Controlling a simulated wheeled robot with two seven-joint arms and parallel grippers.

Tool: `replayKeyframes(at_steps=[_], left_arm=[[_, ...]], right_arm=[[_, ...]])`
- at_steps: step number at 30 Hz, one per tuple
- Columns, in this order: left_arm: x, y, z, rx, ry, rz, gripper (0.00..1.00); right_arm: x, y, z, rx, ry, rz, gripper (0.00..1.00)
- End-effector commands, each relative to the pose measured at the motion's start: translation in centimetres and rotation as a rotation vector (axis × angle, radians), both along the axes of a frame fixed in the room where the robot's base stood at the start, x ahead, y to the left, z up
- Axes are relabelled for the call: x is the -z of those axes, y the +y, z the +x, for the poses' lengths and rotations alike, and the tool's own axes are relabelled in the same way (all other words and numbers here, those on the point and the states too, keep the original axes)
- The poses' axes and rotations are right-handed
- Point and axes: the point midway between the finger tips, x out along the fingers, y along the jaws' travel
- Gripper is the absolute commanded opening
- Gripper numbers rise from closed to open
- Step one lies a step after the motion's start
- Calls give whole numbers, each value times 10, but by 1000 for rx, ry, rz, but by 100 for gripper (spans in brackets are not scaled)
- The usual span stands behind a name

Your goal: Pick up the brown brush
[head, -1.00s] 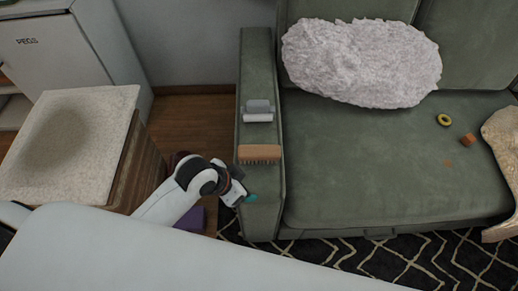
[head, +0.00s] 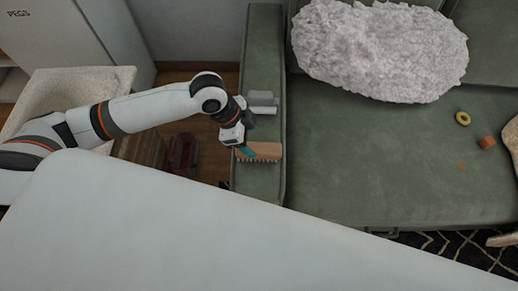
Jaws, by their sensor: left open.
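The brown brush (head: 264,151) lies on the green sofa armrest, its bristles toward the bottom of the picture. My left gripper (head: 245,152) is over the left end of the brush and hides that end. It is open, with a teal fingertip showing against the brush; I cannot tell whether it touches. My right gripper is not in view.
A grey and white object (head: 263,103) lies on the armrest (head: 260,190) just behind the brush, close to my gripper. A fluffy white cushion (head: 380,50), a yellow ring (head: 463,118) and a small orange-brown block (head: 487,142) are on the sofa seat (head: 360,170). A pale-topped stand (head: 50,95) is at left.

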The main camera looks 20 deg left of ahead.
Motion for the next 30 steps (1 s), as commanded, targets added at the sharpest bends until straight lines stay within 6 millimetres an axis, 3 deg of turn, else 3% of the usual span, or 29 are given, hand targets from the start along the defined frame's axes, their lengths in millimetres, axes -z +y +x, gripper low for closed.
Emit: replayKeyframes(at_steps=[18, 30], left_arm=[[66, -21, 8, 0, -1, 0, 66], [68, -22, 9, 0, -2, 1, 66]], right_arm=[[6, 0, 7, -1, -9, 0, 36], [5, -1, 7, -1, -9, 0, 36]])
